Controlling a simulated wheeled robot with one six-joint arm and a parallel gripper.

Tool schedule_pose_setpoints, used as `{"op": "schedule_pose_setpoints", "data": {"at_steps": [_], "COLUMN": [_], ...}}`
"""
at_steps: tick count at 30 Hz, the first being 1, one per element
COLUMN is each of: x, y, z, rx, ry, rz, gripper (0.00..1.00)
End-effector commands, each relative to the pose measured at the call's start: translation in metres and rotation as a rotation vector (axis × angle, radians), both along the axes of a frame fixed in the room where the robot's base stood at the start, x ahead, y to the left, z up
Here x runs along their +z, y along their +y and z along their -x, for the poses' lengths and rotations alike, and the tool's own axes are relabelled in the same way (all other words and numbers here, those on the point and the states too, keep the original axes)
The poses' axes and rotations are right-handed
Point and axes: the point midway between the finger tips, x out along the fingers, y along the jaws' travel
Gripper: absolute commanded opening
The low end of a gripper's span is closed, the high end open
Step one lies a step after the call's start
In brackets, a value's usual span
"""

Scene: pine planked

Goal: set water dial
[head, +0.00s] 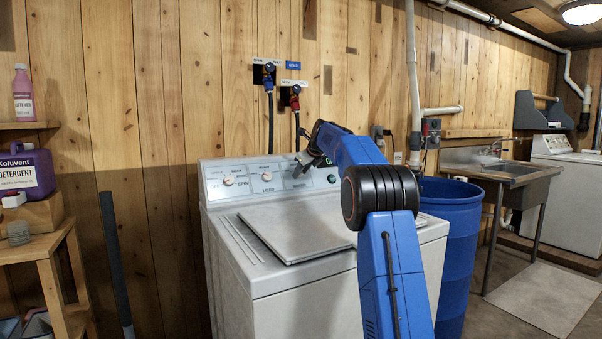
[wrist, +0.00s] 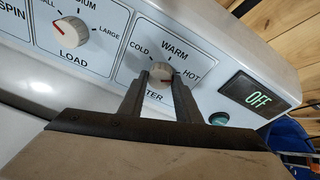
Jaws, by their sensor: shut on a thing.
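The water dial (wrist: 161,78) is a pale round knob with a red mark, on the washer's white control panel. COLD, WARM and HOT are printed around it, and the lower label is partly hidden by my gripper. My gripper (wrist: 161,83) is shut on the water dial, one finger on each side, in the wrist view. The red mark's exact setting is hard to tell. In the head view my gripper (head: 303,165) reaches the panel of the white washer (head: 300,300), and the dial is hidden behind it.
The load dial (wrist: 70,32) is left of the water dial. A display reading OFF (wrist: 259,98) and a green button (wrist: 219,119) are to the right. The washer lid (head: 295,229) is closed. A blue barrel (head: 460,230) stands right of the washer.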

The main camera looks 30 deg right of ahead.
Motion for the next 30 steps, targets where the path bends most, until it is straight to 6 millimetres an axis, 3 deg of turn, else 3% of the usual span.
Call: {"op": "schedule_pose_setpoints", "data": {"at_steps": [17,18,20,30], "x": [-0.0023,-0.0023,-0.0021,0.0004], "y": [-0.0002,-0.0002,-0.0001,0.0000], "z": [0.0001,0.0001,0.0001,0.0011], "rx": [-0.016,-0.016,-0.016,-0.016], "ry": [0.005,0.005,0.005,0.002], "rz": [-0.034,-0.034,-0.034,-0.032], "gripper": [0.08,0.33,0.47,0.49]}}
